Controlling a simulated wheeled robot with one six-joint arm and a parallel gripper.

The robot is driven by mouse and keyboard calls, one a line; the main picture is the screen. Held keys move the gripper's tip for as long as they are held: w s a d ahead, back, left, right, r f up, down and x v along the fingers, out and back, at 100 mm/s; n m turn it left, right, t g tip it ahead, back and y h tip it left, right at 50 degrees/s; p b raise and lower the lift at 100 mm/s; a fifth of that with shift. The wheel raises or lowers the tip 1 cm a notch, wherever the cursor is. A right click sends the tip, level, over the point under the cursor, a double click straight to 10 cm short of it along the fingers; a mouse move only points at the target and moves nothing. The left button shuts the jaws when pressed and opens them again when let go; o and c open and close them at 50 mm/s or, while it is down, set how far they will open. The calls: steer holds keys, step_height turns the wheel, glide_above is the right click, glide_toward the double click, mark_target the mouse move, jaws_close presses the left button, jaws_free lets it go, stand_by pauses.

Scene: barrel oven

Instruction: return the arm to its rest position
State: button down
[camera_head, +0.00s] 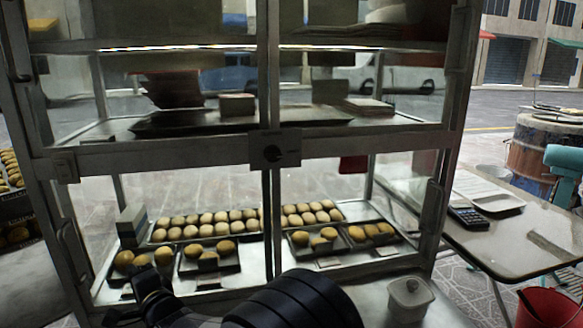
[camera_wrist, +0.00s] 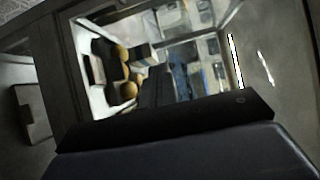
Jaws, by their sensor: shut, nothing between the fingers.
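My arm (camera_head: 290,303) shows as dark, rounded links at the bottom of the head view, in front of the glass cabinet (camera_head: 266,152). My gripper (camera_head: 147,286) appears as a dark shape at the arm's left end, low before the cabinet's lower left part. In the wrist view, my gripper (camera_wrist: 157,77) is a dark narrow form pointing into the picture, shut and empty. Behind it are round buns (camera_wrist: 128,90) and the cabinet's frame (camera_wrist: 72,60), seen tilted. I cannot tell whether the gripper touches the cabinet.
Trays of buns (camera_head: 208,262) lie on the cabinet's lower shelf. A table (camera_head: 500,238) with a calculator (camera_head: 468,217) is at right, with a red bucket (camera_head: 548,308) below. Open pavement (camera_head: 455,290) shows between cabinet and table.

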steer(key=w+d+p, duration=0.4)
steer(key=d, duration=1.1)
steer(key=shift+d, duration=0.4)
